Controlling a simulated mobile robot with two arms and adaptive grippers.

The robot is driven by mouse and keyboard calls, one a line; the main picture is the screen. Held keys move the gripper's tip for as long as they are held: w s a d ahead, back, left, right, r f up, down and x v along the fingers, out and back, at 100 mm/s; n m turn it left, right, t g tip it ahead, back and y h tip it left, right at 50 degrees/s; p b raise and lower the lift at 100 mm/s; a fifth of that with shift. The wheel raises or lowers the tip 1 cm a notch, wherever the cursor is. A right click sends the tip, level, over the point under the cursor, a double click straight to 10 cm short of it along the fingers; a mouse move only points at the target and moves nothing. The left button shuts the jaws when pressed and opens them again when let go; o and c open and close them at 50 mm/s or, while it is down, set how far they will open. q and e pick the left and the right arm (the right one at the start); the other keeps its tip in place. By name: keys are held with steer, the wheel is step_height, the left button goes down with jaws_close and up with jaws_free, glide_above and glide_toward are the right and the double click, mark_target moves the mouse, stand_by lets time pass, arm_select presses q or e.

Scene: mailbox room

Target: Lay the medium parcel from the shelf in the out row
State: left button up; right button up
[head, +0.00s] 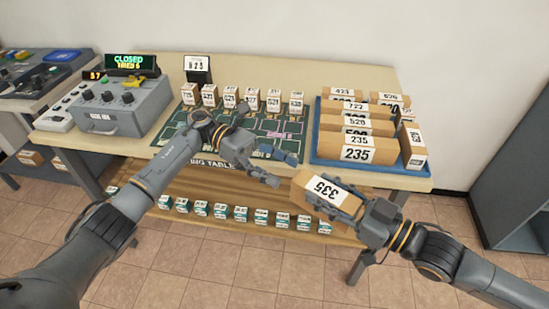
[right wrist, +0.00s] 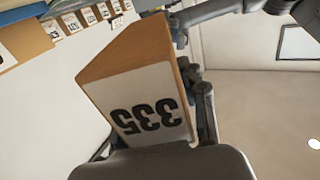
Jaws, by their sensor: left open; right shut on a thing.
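A brown parcel with a white label reading 335 (head: 314,187) is held by my right gripper (head: 335,203), in front of the table's front edge. In the right wrist view the parcel (right wrist: 135,75) is tilted, with its 335 label facing the camera. My left gripper (head: 281,169) is open and empty near the front edge of the green mat (head: 178,140), just left of the parcel. Whether it touches the parcel is hard to tell. Several small labelled boxes (head: 230,97) stand in a row on the mat. I cannot tell which area is the out row.
A blue tray (head: 314,153) at the table's right holds several brown parcels (head: 357,140). A lower shelf (head: 170,245) carries a row of small boxes. A grey machine (head: 125,105) and CLOSED sign (head: 131,62) stand at left. My left forearm crosses the mat.

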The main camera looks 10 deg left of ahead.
steer(key=shift+r, duration=0.1)
arm_select(q)
steer(key=s+d+m+y, duration=0.1)
steer(key=d, duration=0.2)
steer(key=s+d+f+m+y, duration=0.1)
steer(key=s+d, duration=0.1)
steer(key=d, duration=0.1)
steer(key=s+d+f+m+y, duration=0.1)
steer(key=s+d, duration=0.1)
steer(key=shift+d+f+m, duration=0.1)
steer(key=shift+d+m, duration=0.3)
steer(key=shift+c, duration=0.4)
steer(key=c, duration=1.1)
steer(key=shift+c, duration=1.3)
arm_select(e)
steer(key=o, duration=1.4)
